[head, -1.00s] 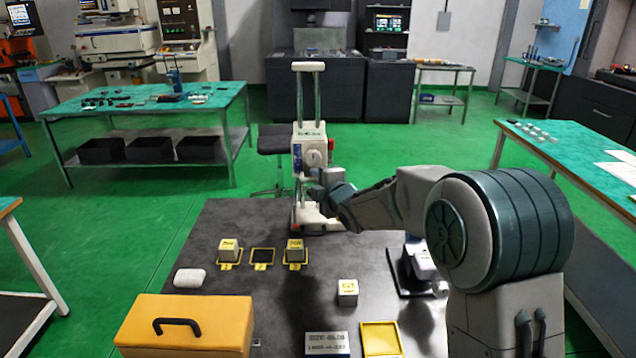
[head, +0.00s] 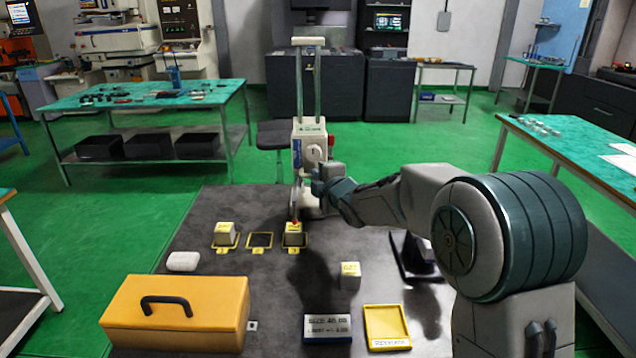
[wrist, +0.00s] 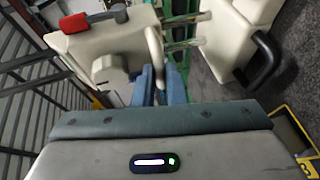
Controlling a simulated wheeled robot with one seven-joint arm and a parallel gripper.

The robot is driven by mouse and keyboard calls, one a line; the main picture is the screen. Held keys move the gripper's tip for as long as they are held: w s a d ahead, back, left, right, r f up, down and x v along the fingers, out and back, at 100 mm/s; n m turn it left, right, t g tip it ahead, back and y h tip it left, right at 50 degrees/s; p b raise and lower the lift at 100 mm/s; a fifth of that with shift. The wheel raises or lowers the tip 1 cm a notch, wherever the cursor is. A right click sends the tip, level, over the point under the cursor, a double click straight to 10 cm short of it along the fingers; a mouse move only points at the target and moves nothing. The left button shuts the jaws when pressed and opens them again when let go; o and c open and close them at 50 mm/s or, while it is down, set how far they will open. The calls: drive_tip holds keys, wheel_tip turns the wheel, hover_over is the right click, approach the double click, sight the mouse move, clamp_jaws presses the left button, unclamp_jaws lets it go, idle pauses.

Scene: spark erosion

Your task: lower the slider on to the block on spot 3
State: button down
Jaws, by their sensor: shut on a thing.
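The slider (head: 311,150) is a white carriage with a round dial, on two upright rails under a pale crossbar. My gripper (head: 322,183) is at its lower right side. In the wrist view the blue fingers (wrist: 158,84) are shut on a part of the white slider (wrist: 105,50); the held part is mostly hidden. A thin probe with a red tip hangs below the slider. It appears at or just above the top of the block (head: 294,228) on spot 3 (head: 295,246), the right yellow-framed spot. I cannot tell whether they touch.
Another block (head: 225,230) stands on the left spot; the middle spot (head: 260,240) is empty. A loose block (head: 350,277), a yellow tray (head: 387,328), a grey sign block (head: 328,328), a yellow toolbox (head: 178,313) and a white rounded piece (head: 183,261) lie nearer on the dark bench.

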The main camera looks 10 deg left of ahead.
drive_tip(key=shift+f+b, duration=0.45)
drive_tip(key=shift+f, duration=0.35)
drive_tip(key=c, duration=1.5)
unclamp_jaws()
drive_tip(key=shift+s+f, duration=0.1)
drive_tip(key=shift+d+r, duration=0.1)
drive_tip(key=shift+r, duration=0.1)
drive_tip(key=b+v, duration=0.1)
drive_tip(key=v, duration=1.2)
drive_tip(key=shift+s+d, duration=0.2)
drive_tip(key=shift+s, duration=0.05)
drive_tip(key=shift+s, duration=0.1)
